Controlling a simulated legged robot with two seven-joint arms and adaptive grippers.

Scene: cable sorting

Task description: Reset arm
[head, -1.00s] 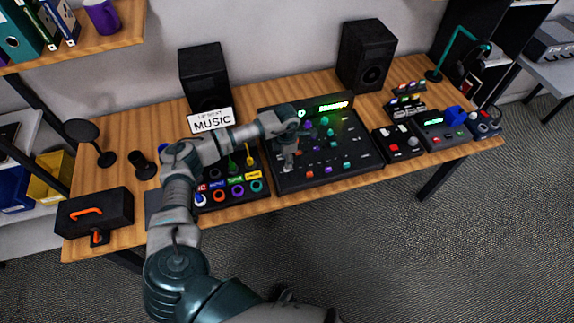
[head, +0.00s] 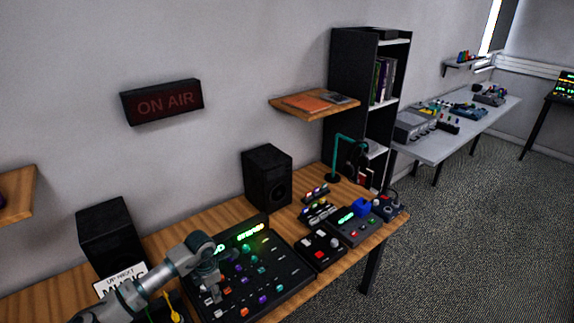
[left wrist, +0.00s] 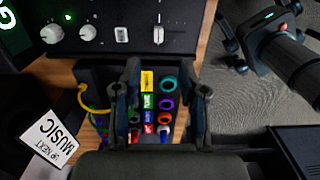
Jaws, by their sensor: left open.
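My left gripper (head: 214,294) is over the left part of the black mixer (head: 290,271) in the head view. In the left wrist view its two fingers (left wrist: 168,92) stand apart with nothing held between them. Beyond and between the fingers is the cable panel with a column of coloured labels and ring sockets (left wrist: 167,105). Yellow and green cables (left wrist: 97,112) run at the panel's left side. In the head view, only a bit of yellow cable (head: 174,311) shows at the bottom edge. My right gripper is in neither view.
A MUSIC sign (head: 121,282) stands by the left speaker (head: 112,238). The right speaker (head: 267,179), a small switch box (head: 321,250) and a box with a green display (head: 352,226) are on the wooden table. Open floor (head: 455,235) lies to the right.

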